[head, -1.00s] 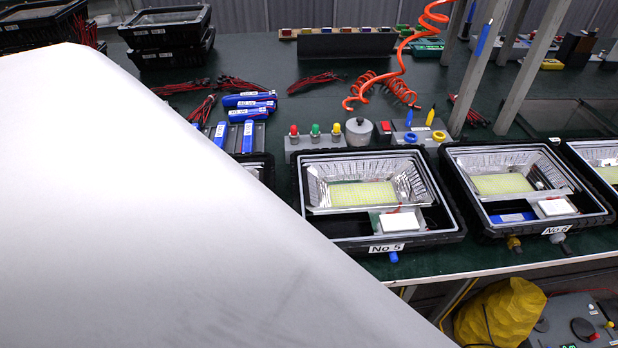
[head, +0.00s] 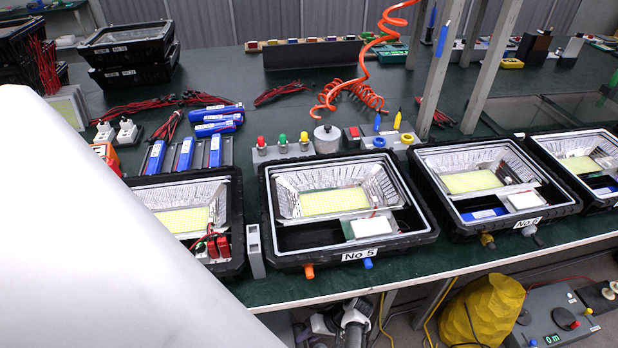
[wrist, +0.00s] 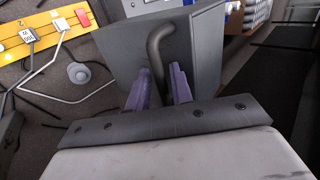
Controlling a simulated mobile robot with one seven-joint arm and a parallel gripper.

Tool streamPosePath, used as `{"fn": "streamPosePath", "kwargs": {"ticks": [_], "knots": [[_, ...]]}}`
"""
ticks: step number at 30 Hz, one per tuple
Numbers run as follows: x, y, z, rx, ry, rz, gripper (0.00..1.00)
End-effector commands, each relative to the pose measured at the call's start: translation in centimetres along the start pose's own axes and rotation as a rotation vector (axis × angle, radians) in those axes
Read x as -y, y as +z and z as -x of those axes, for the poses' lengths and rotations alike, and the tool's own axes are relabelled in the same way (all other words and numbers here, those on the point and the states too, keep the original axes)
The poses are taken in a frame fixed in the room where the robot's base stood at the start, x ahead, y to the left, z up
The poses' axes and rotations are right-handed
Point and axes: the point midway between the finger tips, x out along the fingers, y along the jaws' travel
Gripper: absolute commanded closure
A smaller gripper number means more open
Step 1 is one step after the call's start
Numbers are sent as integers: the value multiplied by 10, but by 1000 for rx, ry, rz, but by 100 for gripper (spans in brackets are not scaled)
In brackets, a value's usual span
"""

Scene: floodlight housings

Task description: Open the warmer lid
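In the wrist view a grey box-like panel (wrist: 112,48) carries a black curved handle (wrist: 158,42); it appears to be the warmer lid, seen from close up. My gripper (wrist: 160,86) has purple fingers, one on each side of the handle's lower part. The contact faces are hidden. In the head view the warmer and my gripper are not seen; a pale arm part of mine covers the lower left.
In the head view a dark green bench (head: 225,60) holds several open black floodlight housings, one labelled No 5 (head: 428,243). A yellow bag (head: 485,312) and a grey control box (head: 560,318) are below its front edge. The wrist view shows a yellow bar (wrist: 42,42) at left.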

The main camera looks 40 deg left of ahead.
Motion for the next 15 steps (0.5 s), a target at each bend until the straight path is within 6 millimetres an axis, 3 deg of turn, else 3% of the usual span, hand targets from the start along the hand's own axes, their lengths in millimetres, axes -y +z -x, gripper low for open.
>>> {"fn": "streamPosePath", "kwargs": {"ticks": [11, 15], "knots": [[0, -5, 7, -14, 2, 1, 67], [0, -6, 20, -17, 2, 1, 67]]}}
